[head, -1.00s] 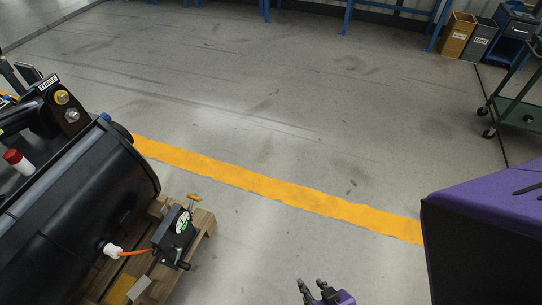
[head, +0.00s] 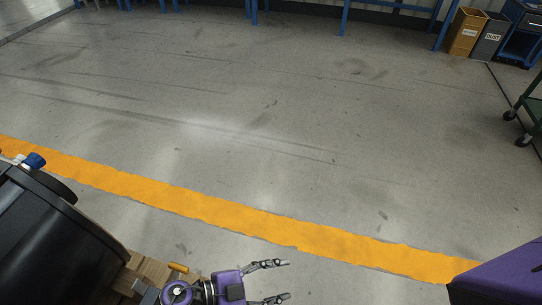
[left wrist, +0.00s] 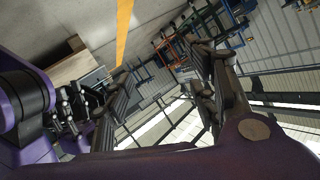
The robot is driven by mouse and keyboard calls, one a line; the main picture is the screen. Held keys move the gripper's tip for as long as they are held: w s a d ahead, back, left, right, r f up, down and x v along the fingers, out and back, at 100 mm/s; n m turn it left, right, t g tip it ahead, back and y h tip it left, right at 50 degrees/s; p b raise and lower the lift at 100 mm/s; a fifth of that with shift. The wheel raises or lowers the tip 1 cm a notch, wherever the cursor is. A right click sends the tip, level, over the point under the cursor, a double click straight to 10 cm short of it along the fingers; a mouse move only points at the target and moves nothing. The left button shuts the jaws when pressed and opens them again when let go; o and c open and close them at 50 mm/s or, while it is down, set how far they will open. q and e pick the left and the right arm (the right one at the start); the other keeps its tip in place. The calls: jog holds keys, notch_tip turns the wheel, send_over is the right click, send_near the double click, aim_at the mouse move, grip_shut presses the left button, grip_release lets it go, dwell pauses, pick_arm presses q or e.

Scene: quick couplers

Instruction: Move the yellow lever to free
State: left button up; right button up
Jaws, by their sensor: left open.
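The yellow lever (head: 178,267) shows at the bottom of the head view, beside the black drum and above the wooden pallet. The box that carries it is mostly hidden behind my left gripper and the picture's lower edge. I cannot read its marks. My left gripper (head: 287,280) is just to the right of the lever, with its fingers apart, empty and pointing right, away from the lever. Its dark fingers also show spread in the left wrist view (left wrist: 165,75). I cannot make out the lever there. My right gripper is not clearly in view.
The black drum (head: 50,240) fills the lower left, next to the wooden pallet (head: 150,270). A yellow floor stripe (head: 230,217) crosses the open floor. Bins (head: 465,32) and a green cart (head: 530,105) stand far off at the right.

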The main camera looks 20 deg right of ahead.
pick_arm(q)
jog(key=w+a+f+m+g+y+b, duration=0.2)
jog(key=a+f+y, duration=0.1)
jog(key=f, duration=0.4)
jog(key=t+y+b, duration=0.1)
jog(key=y+b, duration=0.7)
jog(key=y, duration=0.5)
send_over(176, 269)
jog(key=w, duration=0.1)
jog(key=f, duration=0.7)
jog(key=shift+w+d+f, duration=0.15)
jog(key=shift+d+f, duration=0.2)
jog(key=shift+d, duration=0.05)
jog(key=b+x, duration=0.3)
jog(key=x, duration=0.4)
jog(key=shift+f, duration=0.2)
grip_shut()
